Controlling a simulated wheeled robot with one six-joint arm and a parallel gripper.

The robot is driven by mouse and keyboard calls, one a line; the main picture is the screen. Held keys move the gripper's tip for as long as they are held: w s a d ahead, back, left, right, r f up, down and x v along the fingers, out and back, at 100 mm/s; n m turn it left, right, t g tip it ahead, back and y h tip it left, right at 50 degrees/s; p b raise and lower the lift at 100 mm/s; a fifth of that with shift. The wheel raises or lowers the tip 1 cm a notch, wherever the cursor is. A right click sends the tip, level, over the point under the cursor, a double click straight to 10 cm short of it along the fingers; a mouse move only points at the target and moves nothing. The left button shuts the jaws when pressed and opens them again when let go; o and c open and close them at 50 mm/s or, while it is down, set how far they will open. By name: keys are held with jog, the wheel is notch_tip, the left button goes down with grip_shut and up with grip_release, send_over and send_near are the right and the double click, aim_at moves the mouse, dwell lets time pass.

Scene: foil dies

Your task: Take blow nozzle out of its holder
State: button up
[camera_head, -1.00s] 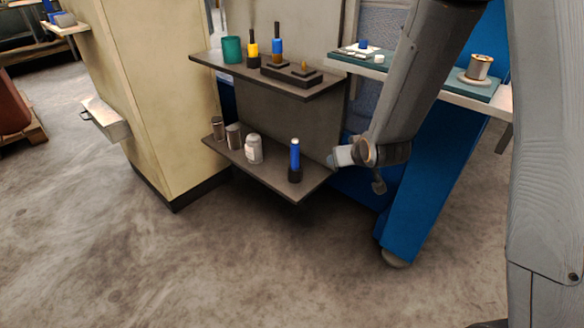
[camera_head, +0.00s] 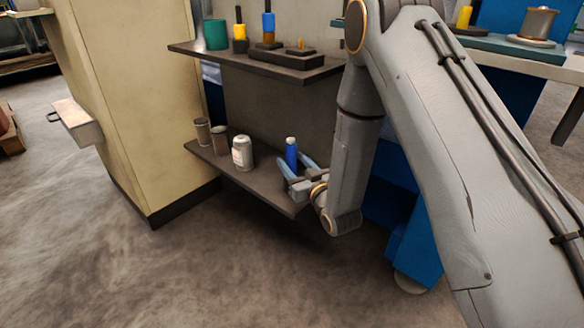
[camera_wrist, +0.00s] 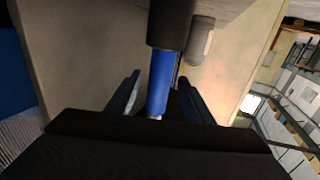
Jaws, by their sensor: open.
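The blow nozzle appears to be the upright blue cylinder (camera_head: 291,150) with a pale top, at the front right end of the lower shelf. In the wrist view the blue body (camera_wrist: 160,84) appears upside down, standing in a black holder (camera_wrist: 170,22). My gripper (camera_head: 291,160) is open at the right end of the shelf, with its fingers on either side of the blue body. In the wrist view my gripper (camera_wrist: 159,79) has one finger left and one right of it, with gaps visible. The holder is hidden behind my gripper in the head view.
The lower shelf (camera_head: 262,182) also holds a white bottle (camera_head: 242,153) and two grey-brown cups (camera_head: 220,139) to the left. The upper shelf (camera_head: 250,66) overhangs, carrying a green cup (camera_head: 215,34) and several tools. A beige cabinet (camera_head: 130,100) stands at left.

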jog(key=b+x, duration=0.2)
jog(key=x, duration=0.3)
jog(key=shift+w+a+f, duration=0.1)
jog(key=shift+w+a, duration=0.05)
jog(key=shift+w, duration=0.2)
grip_shut()
